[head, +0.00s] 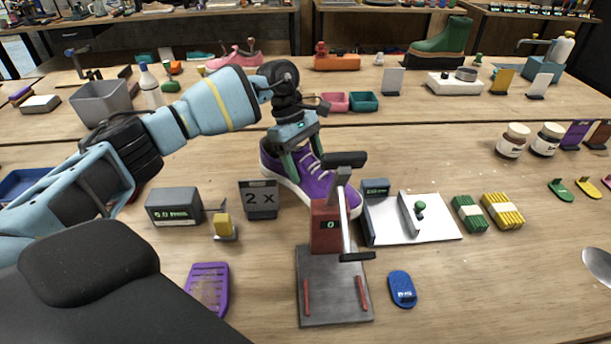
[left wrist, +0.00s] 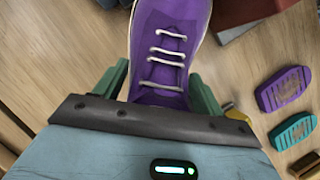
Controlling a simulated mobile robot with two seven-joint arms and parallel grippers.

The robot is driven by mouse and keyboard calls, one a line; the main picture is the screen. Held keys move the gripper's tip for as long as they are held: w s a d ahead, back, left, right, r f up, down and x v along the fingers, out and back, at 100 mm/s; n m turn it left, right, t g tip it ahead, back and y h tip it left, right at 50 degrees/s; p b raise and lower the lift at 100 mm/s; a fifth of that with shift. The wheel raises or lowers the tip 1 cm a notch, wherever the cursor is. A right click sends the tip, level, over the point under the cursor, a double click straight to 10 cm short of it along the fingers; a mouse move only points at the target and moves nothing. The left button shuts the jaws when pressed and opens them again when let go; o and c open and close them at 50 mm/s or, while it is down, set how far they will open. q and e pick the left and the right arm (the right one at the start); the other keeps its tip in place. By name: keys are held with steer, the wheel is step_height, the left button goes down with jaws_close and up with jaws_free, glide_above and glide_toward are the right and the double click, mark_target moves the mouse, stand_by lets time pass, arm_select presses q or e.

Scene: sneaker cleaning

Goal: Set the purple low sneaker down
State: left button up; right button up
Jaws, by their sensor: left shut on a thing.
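The purple low sneaker (head: 316,186) with white laces and a white sole is behind the red-and-grey press stand (head: 327,225), which hides part of its toe. My left gripper (head: 303,163) reaches down over the sneaker and is shut on it. In the left wrist view, the sneaker (left wrist: 168,50) lies between the two green fingers of the left gripper (left wrist: 160,88), laces facing the camera. I cannot tell whether its sole touches the table. My right gripper is not in view.
A "2 x" sign (head: 260,199) stands left of the sneaker. A white board (head: 440,222) with small parts lies to the right. A purple sole pad (head: 207,288) and a blue one (head: 402,289) lie in front.

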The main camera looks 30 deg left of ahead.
arm_select(q)
steer(key=shift+f, duration=2.15)
steer(key=shift+f, duration=0.25)
steer(key=o, duration=1.2)
steer(key=shift+o, duration=0.2)
steer(key=b+v, duration=0.1)
steer(key=v, duration=1.1)
steer(key=shift+r, duration=0.25)
